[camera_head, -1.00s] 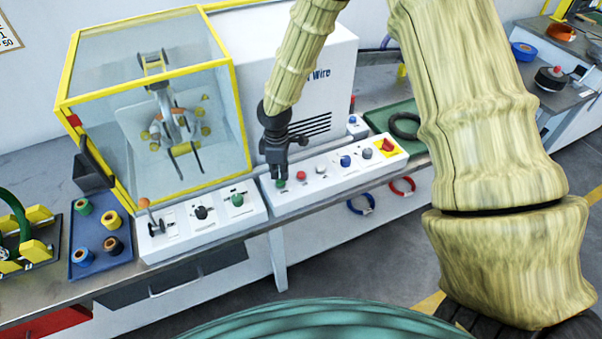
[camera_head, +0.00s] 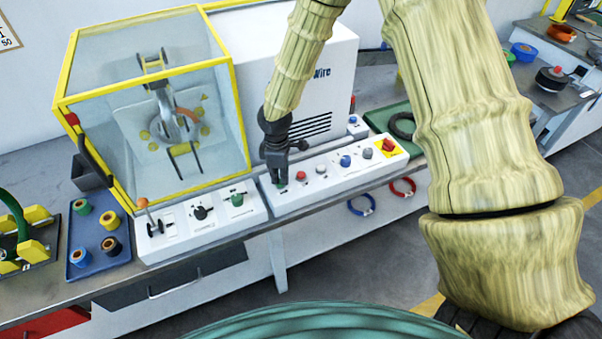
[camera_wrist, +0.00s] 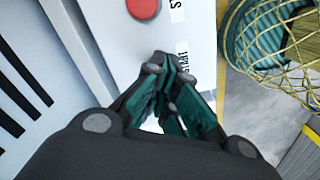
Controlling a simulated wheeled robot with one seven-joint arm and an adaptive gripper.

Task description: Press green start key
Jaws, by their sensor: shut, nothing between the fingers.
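The green key (camera_head: 281,187) is at the left end of the right white control panel (camera_head: 330,183). My gripper (camera_head: 279,181) points down over it with its fingers together and empty, hiding most of the key. I cannot tell whether the fingertips touch it or whether it is pressed down. In the wrist view my gripper (camera_wrist: 178,122) is shut, and the green key is hidden behind the fingers. A red button (camera_wrist: 143,7) shows at the top of that view.
The red button (camera_head: 301,175) is close beside my gripper, with several other buttons farther right. Another panel with a green knob (camera_head: 237,199) is to the left. A yellow-framed clear guard (camera_head: 150,110) encloses the winding head (camera_head: 170,120). A blue tray (camera_head: 88,268) holds spools.

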